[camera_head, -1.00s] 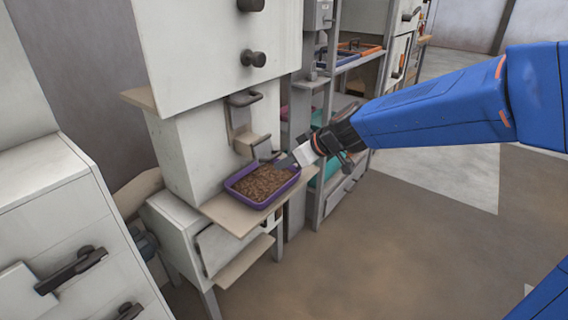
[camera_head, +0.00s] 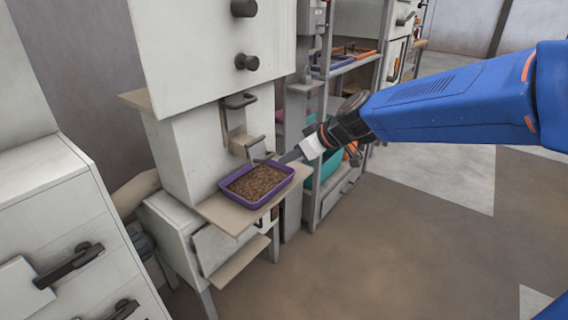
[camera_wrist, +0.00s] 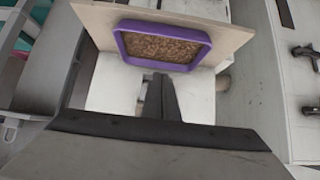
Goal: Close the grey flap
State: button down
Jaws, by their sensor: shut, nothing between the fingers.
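A dark handle (camera_head: 239,101) on a narrow grey-beige piece (camera_head: 234,119) sits at the discharge spout on the white machine's front. It appears to be the grey flap, but I cannot tell how far it stands open. A pale lip (camera_head: 245,145) juts out below it, above a purple tray (camera_head: 281,186) full of brown pellets. My gripper (camera_head: 276,159) is shut and empty, beside the spout and over the tray's far edge. In the wrist view my gripper (camera_wrist: 161,78) points towards the tray (camera_wrist: 122,46); the flap cannot be made out there.
The tray stands on a beige shelf (camera_head: 223,213) on the machine's front. White drawers (camera_head: 60,225) with dark handles stand at the left. A grey rack (camera_head: 318,182) with bins stands behind my gripper. The floor (camera_head: 400,245) to the right is open.

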jog(key=s+d+r, duration=0.1)
jog(key=s+d, duration=0.4)
jog(key=d, duration=0.1)
jog(key=g+h, duration=0.2)
send_near(270, 156)
jog(key=x, duration=0.6)
jog(key=shift+a+f, duration=0.1)
jog(key=shift+f, duration=0.15)
dwell(0.4)
jog(key=shift+w+a+f, duration=0.1)
jog(key=shift+f, duration=0.6)
jog(key=shift+w+a+f, duration=0.1)
jog(key=shift+f, duration=0.65)
